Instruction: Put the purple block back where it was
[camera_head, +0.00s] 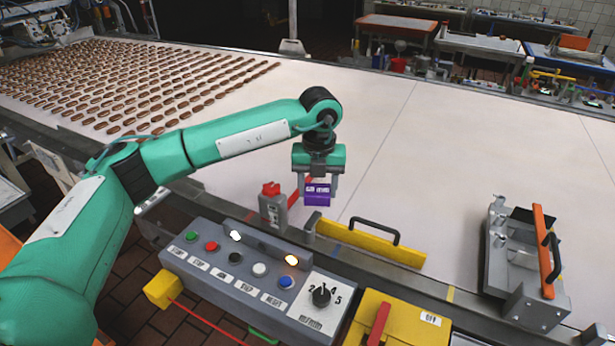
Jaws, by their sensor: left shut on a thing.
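The purple block (317,195) shows in the head view near the middle, with pale lettering on its upper part. My left gripper (319,188) points down and is shut on the purple block, its two grey fingers on either side of it. The block appears close above the pale conveyor belt (400,150); I cannot tell whether it touches anything below. My right gripper is not in view.
A yellow bar with a black handle (370,243) lies in front. A control panel (255,270) is nearer. A grey fixture (525,260) stands at right. Brown pieces (130,85) cover the belt's far left.

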